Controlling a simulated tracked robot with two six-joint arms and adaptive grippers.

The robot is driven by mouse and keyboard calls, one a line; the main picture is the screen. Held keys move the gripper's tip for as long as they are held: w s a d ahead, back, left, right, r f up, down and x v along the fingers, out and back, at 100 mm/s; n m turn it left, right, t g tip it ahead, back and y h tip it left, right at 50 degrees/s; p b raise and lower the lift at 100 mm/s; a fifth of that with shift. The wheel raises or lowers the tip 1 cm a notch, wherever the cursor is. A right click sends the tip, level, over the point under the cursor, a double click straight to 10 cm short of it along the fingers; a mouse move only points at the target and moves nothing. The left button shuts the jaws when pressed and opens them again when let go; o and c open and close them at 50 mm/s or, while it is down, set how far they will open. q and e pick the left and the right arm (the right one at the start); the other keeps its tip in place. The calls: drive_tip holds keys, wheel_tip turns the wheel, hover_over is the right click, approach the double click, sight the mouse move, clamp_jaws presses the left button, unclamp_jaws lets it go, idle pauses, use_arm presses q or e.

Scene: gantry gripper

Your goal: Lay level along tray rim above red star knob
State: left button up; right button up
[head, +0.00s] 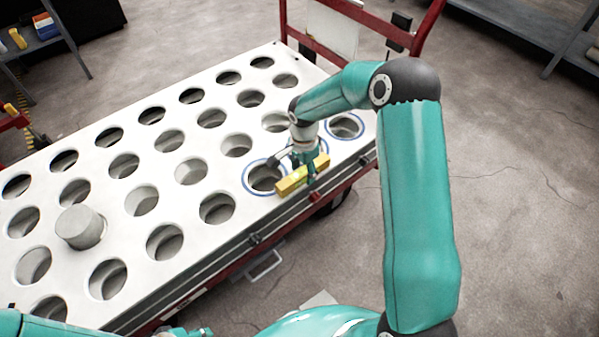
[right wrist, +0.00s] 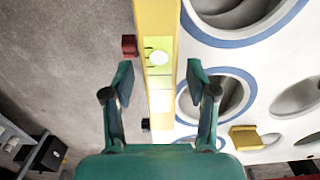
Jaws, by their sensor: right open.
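The yellow level (head: 293,181) lies along the near long rim of the white tray (head: 237,226), close to a blue-ringed hole. In the right wrist view the level (right wrist: 156,112) runs lengthwise between my fingers, with a pale vial window facing up. The red star knob (right wrist: 129,46) sticks out beside the level on the outer side; it also shows just below it in the head view (head: 314,196). My right gripper (right wrist: 158,82) is open, one finger each side of the level, with gaps. Only a teal bit, perhaps my left gripper (head: 190,332), shows at the bottom edge.
A grey cylinder (head: 80,227) stands in one of the tray's many round holes. A small yellow block (right wrist: 245,138) shows on the tray in the right wrist view. A red cart frame (head: 420,30) rises at the tray's far end. The floor right of the tray is clear.

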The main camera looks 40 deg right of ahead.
sight(303, 171)
wheel_tip(303, 171, up, 12)
drive_tip(key=p, duration=0.2)
drive_tip(key=shift+f+p, duration=0.15)
drive_tip(key=shift+p, duration=0.25)
